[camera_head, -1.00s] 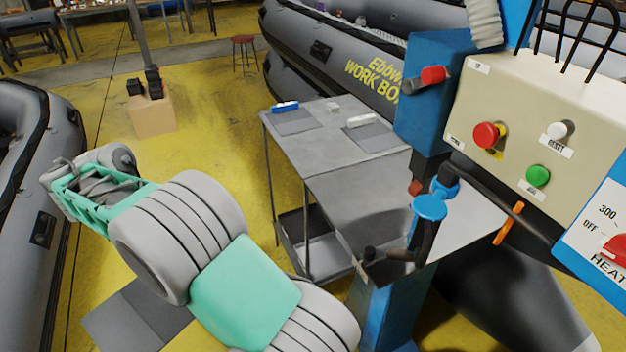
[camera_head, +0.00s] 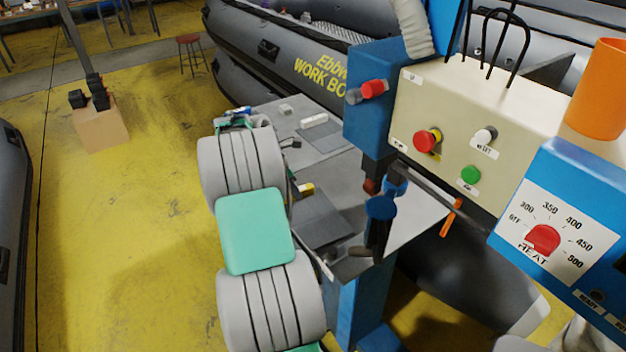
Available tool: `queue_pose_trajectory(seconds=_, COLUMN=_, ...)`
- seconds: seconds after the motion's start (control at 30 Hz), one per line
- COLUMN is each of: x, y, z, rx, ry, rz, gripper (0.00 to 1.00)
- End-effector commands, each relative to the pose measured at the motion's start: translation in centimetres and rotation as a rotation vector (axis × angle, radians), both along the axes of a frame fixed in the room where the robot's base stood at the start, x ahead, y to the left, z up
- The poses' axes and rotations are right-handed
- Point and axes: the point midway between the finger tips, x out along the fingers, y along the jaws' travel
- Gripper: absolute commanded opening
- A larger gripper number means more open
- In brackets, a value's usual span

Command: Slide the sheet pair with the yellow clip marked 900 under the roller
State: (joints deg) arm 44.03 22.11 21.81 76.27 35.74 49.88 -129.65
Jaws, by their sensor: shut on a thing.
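A dark grey sheet pair (camera_head: 322,222) with a yellow clip (camera_head: 306,188) is over the grey table, its near end close to the welding machine's blue post. The clip's number is too small to read. My gripper (camera_head: 293,186) is mostly hidden behind my arm; a dark part of it shows beside the yellow clip, shut on the sheet pair. On the machine, a dark blue round part (camera_head: 381,208) that looks like the roller stands just right of the sheet. The sheet's edge there is partly hidden, and I see a gap to the round part.
On the table's far part lie a sheet with a white clip (camera_head: 314,120) and a blue clip (camera_head: 239,112). The machine's control box (camera_head: 450,115) and heat panel (camera_head: 560,225) stand right. Grey boats lie behind and left.

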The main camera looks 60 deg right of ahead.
Motion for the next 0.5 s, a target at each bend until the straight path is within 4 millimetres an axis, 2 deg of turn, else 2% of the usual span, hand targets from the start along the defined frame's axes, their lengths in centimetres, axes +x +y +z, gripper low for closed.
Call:
queue_pose_trajectory(seconds=0.03, x=-1.4, y=-1.5, z=0.2, rx=0.001, ry=0.0, rz=0.022, gripper=0.0)
queue_pose_trajectory(seconds=0.1, x=-2.6, y=-3.1, z=0.0, rx=0.001, ry=0.0, rz=0.066, gripper=0.0)
queue_pose_trajectory(seconds=0.2, x=-3.7, y=-4.5, z=0.0, rx=0.001, ry=0.0, rz=0.105, gripper=0.0)
queue_pose_trajectory(seconds=0.5, x=-4.5, y=-6.0, z=-0.2, rx=0.0, ry=0.0, rz=0.123, gripper=0.0)
